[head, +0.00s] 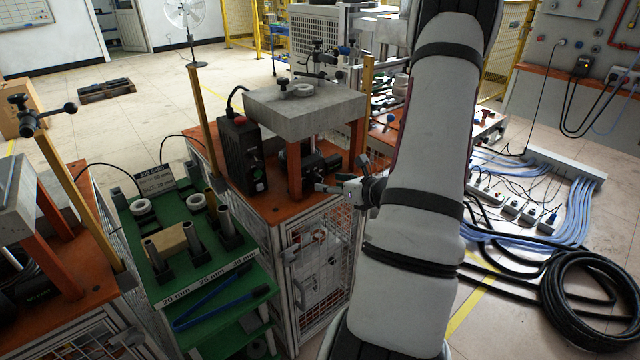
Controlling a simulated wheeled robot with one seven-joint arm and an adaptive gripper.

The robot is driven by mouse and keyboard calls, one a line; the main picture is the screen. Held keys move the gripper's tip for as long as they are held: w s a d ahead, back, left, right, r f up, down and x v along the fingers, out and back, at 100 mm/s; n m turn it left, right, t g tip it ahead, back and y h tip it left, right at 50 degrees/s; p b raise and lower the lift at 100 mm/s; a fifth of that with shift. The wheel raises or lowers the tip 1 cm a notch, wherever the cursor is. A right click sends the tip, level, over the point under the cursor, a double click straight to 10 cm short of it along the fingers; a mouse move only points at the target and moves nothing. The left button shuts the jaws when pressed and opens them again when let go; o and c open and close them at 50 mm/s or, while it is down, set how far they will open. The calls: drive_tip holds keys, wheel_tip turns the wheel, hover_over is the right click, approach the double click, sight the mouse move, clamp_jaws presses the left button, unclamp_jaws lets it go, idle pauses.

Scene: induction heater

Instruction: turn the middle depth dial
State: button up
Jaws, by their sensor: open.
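My gripper (330,184) is small in the head view. It is open, with its fingers pointing left, in front of the middle heater station. A black cylindrical part (318,161) sits under the station's grey block (305,108), just behind and above the fingertips. I cannot tell whether this part is the middle depth dial. No dial markings are readable, and I cannot tell whether the fingers touch anything. Above the block is a black clamp with a knob (317,45). My arm hides the area right of the station.
A black control box (240,155) stands left of the gripper. An orange post (294,171) supports the block close by. A green rack (186,293) with cylinders, rings and blue-handled tongs stands front left. Another station (18,205) is at far left. Cables cover the floor at right.

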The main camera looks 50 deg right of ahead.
sight(320, 182)
drive_tip(key=x, duration=0.5)
drive_tip(key=shift+w+f, duration=0.15)
drive_tip(key=shift+w, duration=0.1)
drive_tip(key=shift+c, duration=0.5)
drive_tip(key=c, duration=1)
